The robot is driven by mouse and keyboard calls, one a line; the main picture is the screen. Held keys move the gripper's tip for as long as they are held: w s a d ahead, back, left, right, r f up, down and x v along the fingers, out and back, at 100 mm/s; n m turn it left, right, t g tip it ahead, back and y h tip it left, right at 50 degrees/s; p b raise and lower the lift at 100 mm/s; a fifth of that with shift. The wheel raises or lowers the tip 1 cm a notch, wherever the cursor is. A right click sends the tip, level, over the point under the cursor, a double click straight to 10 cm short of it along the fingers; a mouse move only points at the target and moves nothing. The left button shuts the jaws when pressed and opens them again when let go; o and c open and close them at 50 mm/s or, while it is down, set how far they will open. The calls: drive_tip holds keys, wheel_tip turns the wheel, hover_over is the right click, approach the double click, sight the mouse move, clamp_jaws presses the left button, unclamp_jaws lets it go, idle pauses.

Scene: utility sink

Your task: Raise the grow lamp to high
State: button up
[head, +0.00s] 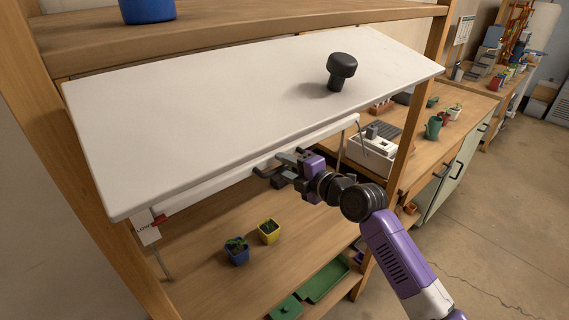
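The grow lamp is a wide white tilted hood (220,110) hanging in the wooden shelf unit, with a black knob (341,70) standing on its top. A white bar (330,128) runs under its front edge. At the left end a white tag (147,231) seems to read "LOW", with a red marker (158,220) just above it. My gripper (272,166) is just below the hood's front edge, close to the bar. Its dark fingers look parted, with nothing seen between them. I cannot tell whether it touches the bar.
A blue pot (237,255) and a yellow pot (269,233) with small plants stand on the shelf below the lamp. Green trays (322,282) lie on the lower shelf. A wooden post (408,130) stands right of my gripper. A bench (455,100) with pots extends behind.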

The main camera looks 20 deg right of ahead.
drive_tip(key=shift+w+a, duration=0.1)
drive_tip(key=shift+w, duration=0.05)
clamp_jaws()
drive_tip(key=shift+f, duration=0.1)
idle(1.4)
